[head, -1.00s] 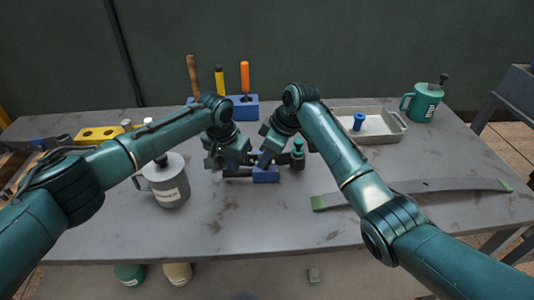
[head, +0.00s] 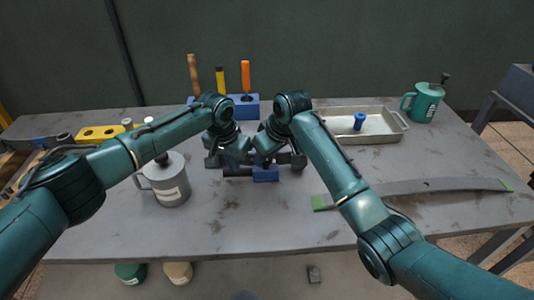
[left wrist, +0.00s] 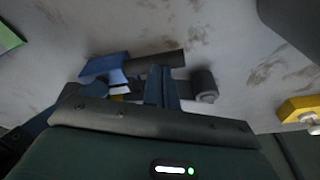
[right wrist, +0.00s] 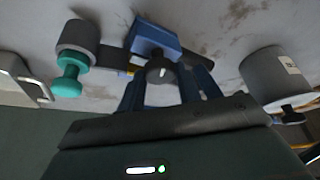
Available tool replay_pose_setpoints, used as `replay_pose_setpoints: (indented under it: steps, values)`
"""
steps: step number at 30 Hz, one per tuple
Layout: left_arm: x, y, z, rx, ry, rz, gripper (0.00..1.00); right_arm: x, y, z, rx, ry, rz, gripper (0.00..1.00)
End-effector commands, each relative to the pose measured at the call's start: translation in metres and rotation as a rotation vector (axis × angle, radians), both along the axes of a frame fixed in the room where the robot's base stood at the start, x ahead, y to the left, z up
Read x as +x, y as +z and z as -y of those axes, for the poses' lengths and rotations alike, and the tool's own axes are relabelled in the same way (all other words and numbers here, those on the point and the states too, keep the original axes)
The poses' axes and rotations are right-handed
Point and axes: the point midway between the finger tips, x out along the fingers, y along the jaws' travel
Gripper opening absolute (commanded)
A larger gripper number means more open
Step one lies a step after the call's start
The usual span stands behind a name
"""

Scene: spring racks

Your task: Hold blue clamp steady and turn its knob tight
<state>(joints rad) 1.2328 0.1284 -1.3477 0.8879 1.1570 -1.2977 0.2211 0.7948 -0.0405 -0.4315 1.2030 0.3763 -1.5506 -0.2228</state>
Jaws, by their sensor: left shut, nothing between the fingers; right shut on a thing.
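The blue clamp (head: 265,174) lies on the table in front of me, with its blue block and dark bars partly covered by my grippers. Its blue block also shows in the left wrist view (left wrist: 106,66) and the right wrist view (right wrist: 155,38). My left gripper (left wrist: 160,86) is shut over the clamp's dark parts with nothing between its fingers. My right gripper (right wrist: 166,88) is shut on a round dark knob (right wrist: 160,70) with a white mark, beside the blue block. A teal knob (right wrist: 69,74) stands at the clamp's other end.
A grey mug (head: 168,184) stands at left. A blue rack (head: 243,106) with upright handled tools is behind the grippers. A metal tray (head: 385,131) and a green mug (head: 424,102) are at back right. A curved strip (head: 430,188) lies at right. The front of the table is clear.

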Motion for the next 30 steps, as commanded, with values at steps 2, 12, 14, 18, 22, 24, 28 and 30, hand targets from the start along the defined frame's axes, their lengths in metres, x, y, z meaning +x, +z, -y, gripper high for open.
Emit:
replay_pose_setpoints:
  steps: [2,12,14,18,22,24,28,30]
  values:
    - [-0.001,-0.002,-0.001,0.002,0.0,-0.003,0.0,-0.001,-0.001,0.0,-0.001,-0.001,-0.002,0.11]
    - [-0.001,-0.002,-0.001,0.002,0.0,-0.003,0.0,0.0,-0.001,0.0,-0.001,0.0,-0.002,0.42]
    - [-0.001,-0.002,0.0,0.002,0.0,-0.003,0.0,0.0,-0.001,0.0,0.0,0.0,-0.001,0.47]
    - [-0.001,-0.002,-0.001,0.002,0.001,-0.004,0.0,0.0,-0.001,0.0,0.0,0.001,-0.001,0.55]
    - [-0.001,-0.002,-0.001,0.002,0.0,-0.003,0.0,0.0,0.0,0.0,0.0,0.001,0.0,0.55]
    - [-0.001,-0.002,-0.001,0.002,0.0,-0.003,0.0,0.0,0.0,0.0,0.0,0.001,0.0,0.55]
    - [-0.001,-0.002,-0.001,0.002,0.0,-0.003,0.0,-0.003,0.01,0.003,0.0,0.001,0.002,0.55]
    - [-0.001,-0.002,0.0,0.002,0.0,-0.003,0.0,-0.006,0.02,0.005,0.002,0.001,0.004,0.55]
